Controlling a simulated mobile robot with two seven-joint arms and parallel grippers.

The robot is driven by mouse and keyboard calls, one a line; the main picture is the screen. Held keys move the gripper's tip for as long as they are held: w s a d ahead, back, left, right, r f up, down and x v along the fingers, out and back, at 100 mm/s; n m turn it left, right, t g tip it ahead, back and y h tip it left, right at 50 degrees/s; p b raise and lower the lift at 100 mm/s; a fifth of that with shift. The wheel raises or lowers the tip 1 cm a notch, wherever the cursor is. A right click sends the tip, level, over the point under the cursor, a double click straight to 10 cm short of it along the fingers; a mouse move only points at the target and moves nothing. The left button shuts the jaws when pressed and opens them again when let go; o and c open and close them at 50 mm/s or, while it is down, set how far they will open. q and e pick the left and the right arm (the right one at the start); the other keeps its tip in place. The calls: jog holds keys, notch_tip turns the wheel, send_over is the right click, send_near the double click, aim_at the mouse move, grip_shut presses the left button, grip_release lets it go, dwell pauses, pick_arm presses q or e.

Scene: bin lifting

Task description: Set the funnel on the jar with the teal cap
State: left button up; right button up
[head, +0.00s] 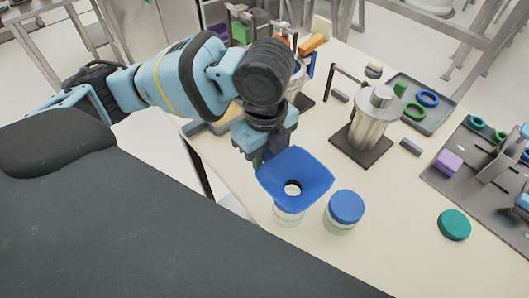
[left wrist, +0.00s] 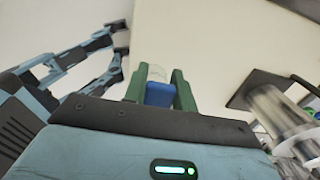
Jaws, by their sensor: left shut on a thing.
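I cannot tell whether the funnel touches the rim. The jar shows faintly beyond the funnel in the left wrist view (left wrist: 157,72). A teal cap (head: 454,225) lies loose on the table to the right. A second jar with a blue cap (head: 346,207) stands close right of the funnel.
A metal canister (head: 375,118) stands on a dark plate behind the jars. A grey tray (head: 437,118) holds blue and green rings. A dark rack board (head: 440,177) with a purple block fills the right. The table (head: 395,240) is clear between blue-capped jar and teal cap.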

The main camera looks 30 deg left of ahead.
jog(key=shift+w+r, duration=0.1)
jog(key=shift+w, duration=0.25)
pick_arm(q)
jog(key=shift+f, duration=0.5)
pick_arm(e)
jog(key=shift+s, duration=0.4)
pick_arm(q)
jog(key=shift+f, duration=0.3)
pick_arm(e)
jog(key=shift+w+r, duration=0.1)
jog(key=shift+w, duration=0.4)
pick_arm(q)
jog(key=shift+r, duration=0.1)
pick_arm(e)
jog(key=shift+w+r, duration=0.15)
jog(key=shift+r, duration=0.15)
pick_arm(q)
jog(key=shift+p, duration=0.45)
pick_arm(e)
jog(key=shift+r, duration=0.25)
jog(key=shift+w+r+t, duration=0.15)
jog(key=shift+w+t, duration=0.15)
pick_arm(q)
jog(key=shift+r, duration=0.1)
pick_arm(e)
jog(key=shift+w+r, duration=0.2)
jog(key=shift+w+r, duration=0.1)
jog(key=shift+r, duration=0.05)
